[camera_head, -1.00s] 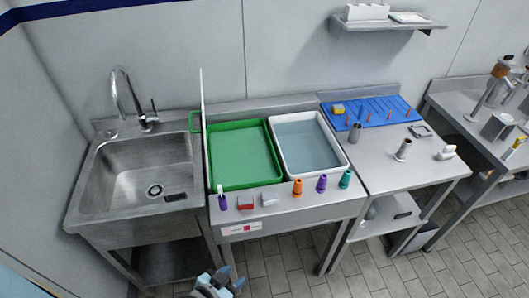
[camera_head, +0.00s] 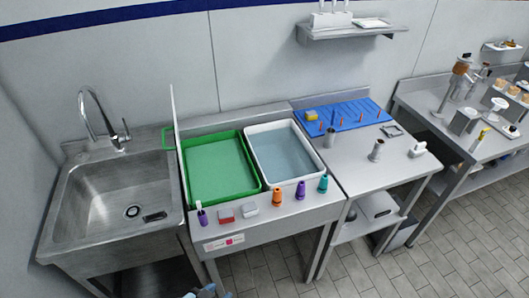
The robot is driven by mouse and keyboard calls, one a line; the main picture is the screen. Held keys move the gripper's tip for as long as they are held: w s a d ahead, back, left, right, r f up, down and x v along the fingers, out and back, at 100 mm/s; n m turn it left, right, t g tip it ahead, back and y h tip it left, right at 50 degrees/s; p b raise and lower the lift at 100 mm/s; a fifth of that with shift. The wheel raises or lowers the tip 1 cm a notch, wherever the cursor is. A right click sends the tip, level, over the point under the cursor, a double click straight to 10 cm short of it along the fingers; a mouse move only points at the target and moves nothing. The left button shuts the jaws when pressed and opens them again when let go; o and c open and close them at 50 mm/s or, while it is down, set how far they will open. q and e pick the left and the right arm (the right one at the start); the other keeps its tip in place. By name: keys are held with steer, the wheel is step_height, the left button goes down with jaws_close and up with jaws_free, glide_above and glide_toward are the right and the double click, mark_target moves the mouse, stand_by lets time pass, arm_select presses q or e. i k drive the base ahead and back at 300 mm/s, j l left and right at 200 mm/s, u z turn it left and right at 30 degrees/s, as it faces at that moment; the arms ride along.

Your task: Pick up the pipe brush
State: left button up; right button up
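A small purple holder with a white upright piece (camera_head: 202,214) stands at the front left of the counter, before the green tray. It may be the pipe brush, but it is too small to tell. Light blue and grey gripper parts (camera_head: 208,292) show at the bottom edge, apparently my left gripper. They are well below and in front of the counter, apart from everything on it. Their fingers are mostly cut off, so I cannot tell whether they are open. My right gripper is out of view.
A green tray (camera_head: 188,170) and a white water-filled tray (camera_head: 253,146) sit side by side. Red (camera_head: 227,216) and white blocks, and orange, purple and teal cones, line the counter front. A sink (camera_head: 66,236) is left; a blue pegged mat (camera_head: 350,108) is right.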

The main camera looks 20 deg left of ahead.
mark_target(335, 110)
steer(key=i+l+u, duration=0.1)
steer(key=l, duration=0.3)
steer(key=i+l+u, duration=0.1)
steer(key=i+l, duration=0.15)
steer(key=l, duration=0.15)
steer(key=i+l+u, duration=0.1)
steer(key=l, duration=0.3)
steer(key=i+l+u, duration=0.1)
steer(key=l, duration=0.3)
steer(key=i, duration=0.05)
